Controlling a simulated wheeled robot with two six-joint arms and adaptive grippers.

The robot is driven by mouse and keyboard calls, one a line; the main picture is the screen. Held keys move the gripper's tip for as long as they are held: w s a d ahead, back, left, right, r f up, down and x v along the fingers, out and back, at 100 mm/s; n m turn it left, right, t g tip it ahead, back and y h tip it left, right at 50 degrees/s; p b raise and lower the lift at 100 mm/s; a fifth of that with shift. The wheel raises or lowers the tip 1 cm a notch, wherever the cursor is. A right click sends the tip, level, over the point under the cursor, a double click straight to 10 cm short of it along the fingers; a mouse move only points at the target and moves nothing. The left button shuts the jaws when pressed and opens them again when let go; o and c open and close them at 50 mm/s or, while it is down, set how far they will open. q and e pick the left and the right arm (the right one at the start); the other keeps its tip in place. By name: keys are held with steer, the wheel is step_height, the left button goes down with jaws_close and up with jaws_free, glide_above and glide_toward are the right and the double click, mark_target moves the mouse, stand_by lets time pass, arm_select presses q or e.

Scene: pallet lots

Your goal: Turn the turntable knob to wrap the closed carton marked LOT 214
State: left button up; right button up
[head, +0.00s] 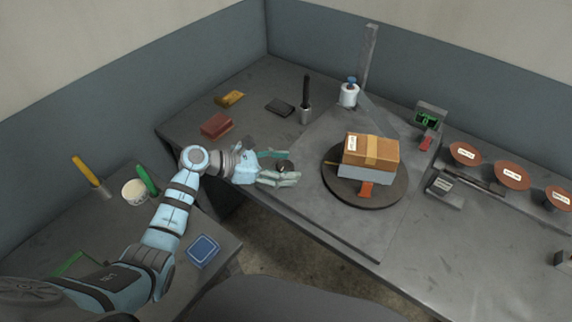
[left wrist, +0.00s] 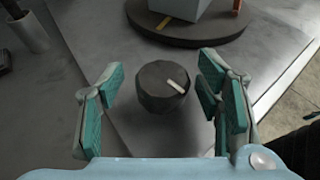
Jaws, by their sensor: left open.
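The turntable knob (left wrist: 162,86) is a dark round knob with a pale pointer mark. In the left wrist view it stands between the open fingers of my left gripper (left wrist: 163,100), with gaps on both sides. In the head view my left gripper (head: 290,169) is around the knob (head: 283,166), left of the turntable. The round dark turntable (head: 338,192) carries a closed brown carton (head: 384,153) with a tape strip and a white label, too small to read. The carton sits on a grey block (head: 362,174). The turntable also shows in the left wrist view (left wrist: 190,36). My right gripper is not in view.
A post (head: 369,60) and a white roll (head: 348,97) stand behind the turntable. A small green display (head: 430,117) and several labelled brown discs (head: 465,152) are to the right. A red block (head: 216,125) and black item (head: 280,107) lie behind my left gripper.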

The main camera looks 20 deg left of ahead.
arm_select(q)
steer(key=shift+d, duration=0.2)
steer(key=shift+c, duration=0.5)
steer(key=c, duration=1.1)
steer(key=shift+r+n+t+y+p, duration=0.15)
steer(key=shift+n+t+y+p, duration=0.15)
steer(key=shift+n+t+p, duration=0.45)
steer(key=n+t+y+p, duration=0.2)
steer(key=p, duration=0.2)
steer(key=n+t+y+p, duration=0.2)
steer(key=n+y+p, duration=0.1)
steer(key=p, duration=0.2)
steer(key=shift+r+n+y, duration=0.1)
steer(key=shift+n+y, duration=0.2)
steer(key=shift+n, duration=0.05)
steer(key=shift+f+n+t+y+p, duration=0.2)
steer(key=shift+n+t+y+p, duration=0.15)
steer(key=shift+n+y+p, duration=0.75)
